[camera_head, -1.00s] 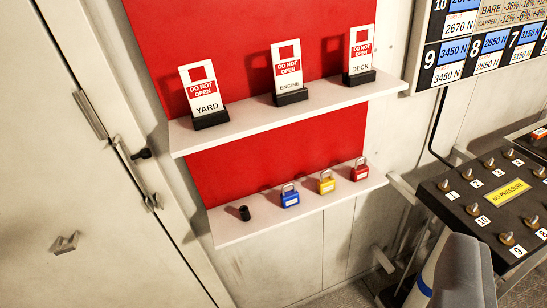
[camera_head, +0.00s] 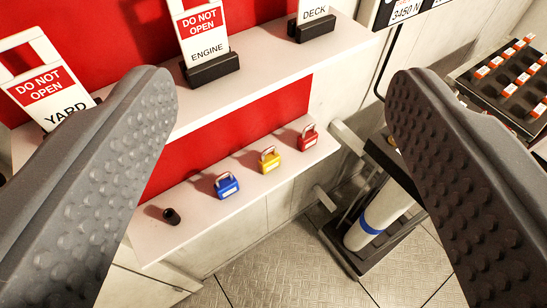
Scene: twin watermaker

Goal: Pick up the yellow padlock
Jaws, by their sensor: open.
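The yellow padlock (camera_head: 269,161) stands on the lower white shelf (camera_head: 200,225), with its grey shackle up. A blue padlock (camera_head: 227,186) stands to its left and a red padlock (camera_head: 307,138) to its right, with small gaps between them. My gripper (camera_head: 280,90) is open and empty. Its two grey, studded fingers frame the view left and right, and the padlocks show in the space between them, beyond the fingers. Nothing hides the yellow padlock.
A black cylinder (camera_head: 171,216) stands at the shelf's left end. The upper shelf (camera_head: 262,68) above holds "DO NOT OPEN" tags, including the ENGINE tag (camera_head: 205,35).

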